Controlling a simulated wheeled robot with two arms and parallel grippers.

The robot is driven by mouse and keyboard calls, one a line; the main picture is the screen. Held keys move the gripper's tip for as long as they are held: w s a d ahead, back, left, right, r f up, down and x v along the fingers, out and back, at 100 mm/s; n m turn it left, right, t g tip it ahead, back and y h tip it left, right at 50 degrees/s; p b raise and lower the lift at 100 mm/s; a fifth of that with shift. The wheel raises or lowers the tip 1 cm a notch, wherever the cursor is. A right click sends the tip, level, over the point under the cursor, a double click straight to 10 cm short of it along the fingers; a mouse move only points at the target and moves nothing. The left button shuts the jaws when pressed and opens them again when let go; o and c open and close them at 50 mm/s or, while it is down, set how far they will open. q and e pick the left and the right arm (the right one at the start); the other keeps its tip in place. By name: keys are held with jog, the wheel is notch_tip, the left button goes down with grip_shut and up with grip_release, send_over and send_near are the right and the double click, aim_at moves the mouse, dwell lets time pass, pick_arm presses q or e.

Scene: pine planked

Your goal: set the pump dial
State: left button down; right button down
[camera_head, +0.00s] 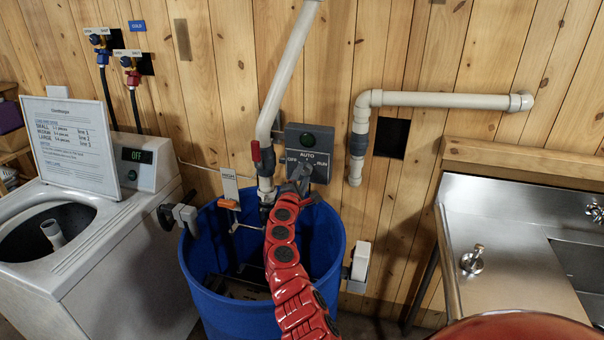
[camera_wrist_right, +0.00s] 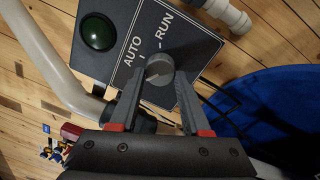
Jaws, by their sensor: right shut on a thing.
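The pump's control box (camera_head: 316,143) is a dark grey panel on the plank wall above the blue barrel. It is marked OFF, AUTO and RUN around the dial. In the right wrist view the round grey dial (camera_wrist_right: 158,69) sits on the panel (camera_wrist_right: 180,38), with the AUTO and RUN lettering beyond it. My right gripper (camera_head: 299,180) reaches up to the box; in the wrist view its fingers (camera_wrist_right: 160,84) are on either side of the dial, shut on it. I cannot tell which mark the dial points to. A dark green lamp (camera_wrist_right: 98,33) is on the box. My left gripper is not in view.
The blue barrel (camera_head: 195,265) stands below the box, with pipes and an orange float inside. A grey pipe (camera_head: 287,65) rises beside the box. A washing machine (camera_head: 125,245) with a sign stands left; a steel sink (camera_head: 500,230) stands right. My red arm crosses the barrel.

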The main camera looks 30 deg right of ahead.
jog(key=shift+f+n, duration=0.1)
jog(key=shift+n, duration=0.4)
jog(key=shift+c, duration=1.8)
grip_release()
jog(key=shift+s+a+p, duration=0.35)
jog(key=shift+s+a, duration=0.05)
jog(key=b+v, duration=0.2)
jog(key=v, duration=1.4)
jog(key=shift+a+b, duration=0.15)
jog(key=shift+b, duration=0.25)
